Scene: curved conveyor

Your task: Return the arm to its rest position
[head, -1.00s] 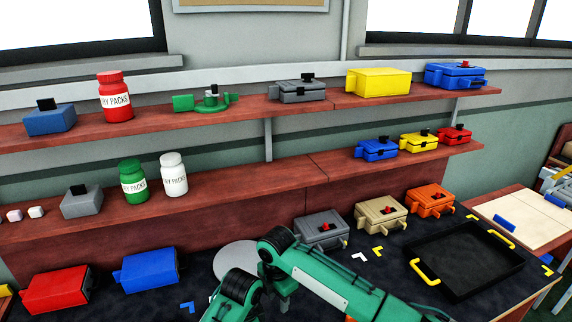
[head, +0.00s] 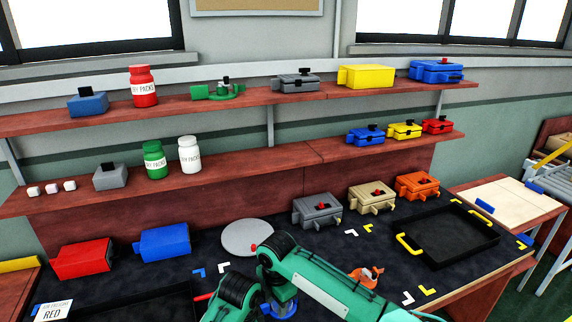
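My green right arm comes in from the bottom right and bends at a dark joint in the lower middle. My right gripper (head: 281,300) is mostly hidden around the folded arm links, and its fingers cannot be made out. I see nothing clearly held. My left arm and gripper are not in view. The folded arm is in front of the dark worktable (head: 330,245), close to a round grey disc (head: 246,237).
A black tray with yellow handles (head: 445,240) lies at right; another black tray (head: 135,308) is at front left. Grey (head: 316,211), tan (head: 372,197) and orange (head: 417,187) boxes stand behind. Red (head: 82,259) and blue (head: 164,243) bins stand left. An orange item (head: 367,277) is beside my arm.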

